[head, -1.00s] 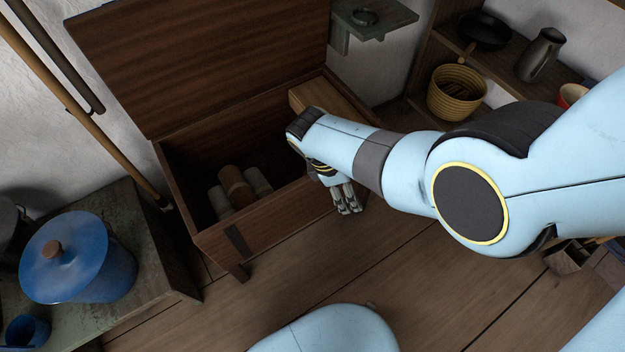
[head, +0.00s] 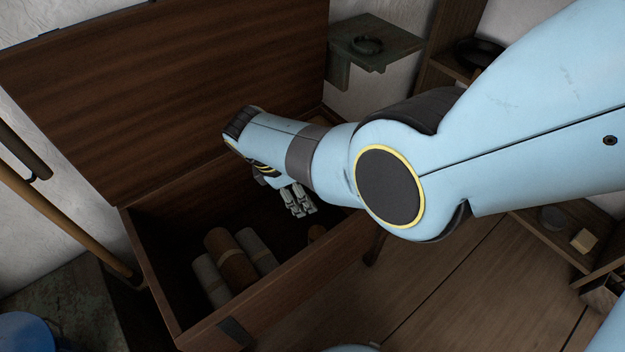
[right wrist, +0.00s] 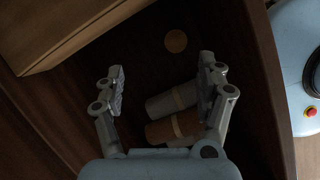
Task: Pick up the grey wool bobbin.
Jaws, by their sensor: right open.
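Inside the open wooden chest (head: 180,322) several rolls lie side by side. A grey roll (head: 257,250) is on the right, a brown one (head: 232,262) in the middle and another grey one (head: 211,280) on the left. I cannot tell which grey roll is the named bobbin. My right gripper (head: 298,207) is open and empty, over the chest, to the right of the rolls and above them. In the right wrist view its fingers (right wrist: 162,75) are spread, with a grey roll (right wrist: 170,103) and a brown roll (right wrist: 172,128) below, partly hidden by the right finger. My left gripper is out of view.
The raised lid (head: 170,90) stands behind the chest. A brown round end (right wrist: 176,41) shows apart from the rolls. A small green wall shelf (head: 375,42) is at the back. A light wooden ledge (right wrist: 60,30) shows at the wrist view's upper left.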

